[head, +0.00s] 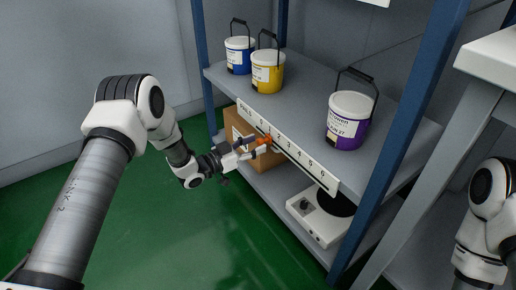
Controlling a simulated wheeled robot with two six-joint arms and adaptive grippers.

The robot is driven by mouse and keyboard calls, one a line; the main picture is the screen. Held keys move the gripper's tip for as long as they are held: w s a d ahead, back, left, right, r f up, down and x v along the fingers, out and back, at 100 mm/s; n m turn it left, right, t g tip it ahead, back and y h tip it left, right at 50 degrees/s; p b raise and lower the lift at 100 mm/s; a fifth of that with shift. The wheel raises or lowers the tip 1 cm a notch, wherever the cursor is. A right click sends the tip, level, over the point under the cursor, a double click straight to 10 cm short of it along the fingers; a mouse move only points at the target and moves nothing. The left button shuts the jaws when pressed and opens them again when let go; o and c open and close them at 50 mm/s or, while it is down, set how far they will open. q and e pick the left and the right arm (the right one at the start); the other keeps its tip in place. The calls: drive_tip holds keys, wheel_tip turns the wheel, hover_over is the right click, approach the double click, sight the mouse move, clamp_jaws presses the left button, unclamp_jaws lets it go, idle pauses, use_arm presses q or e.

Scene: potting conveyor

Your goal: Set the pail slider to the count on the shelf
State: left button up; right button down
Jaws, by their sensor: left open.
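Three lidded pails stand on the upper shelf (303,107): a blue one (238,56), a yellow one (267,73) and a purple one (348,121) further right. A white number strip (299,157) runs along the shelf's front edge, with a dark slot below it. The orange slider knob (264,141) is toward the strip's left part, left of the 4; its exact number is too small to tell. My left gripper (249,149) is open, with its fingertips close at the knob; contact is unclear. My right gripper is out of view; only part of its arm shows.
A cardboard box (239,125) and a white device with a dark round plate (318,218) sit on the lower shelf. Blue posts (400,150) frame the rack. A grey-white table (492,62) stands at right. The green floor (215,240) in front is clear.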

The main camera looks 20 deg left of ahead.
sight(288, 154)
use_arm(q)
drive_tip(key=shift+w+d+r, duration=0.1)
drive_tip(key=shift+w+d, duration=0.3)
drive_tip(key=shift+w, duration=0.15)
clamp_jaws()
drive_tip(key=s+d+p, duration=0.1)
drive_tip(key=d, duration=0.1)
drive_tip(key=s+d+p, duration=0.1)
drive_tip(key=s+d, duration=0.1)
drive_tip(key=s+d+p, duration=0.2)
drive_tip(key=d, duration=0.1)
drive_tip(key=shift+s, duration=0.25)
drive_tip(key=shift+s+d, duration=0.1)
unclamp_jaws()
drive_tip(key=v, duration=1.2)
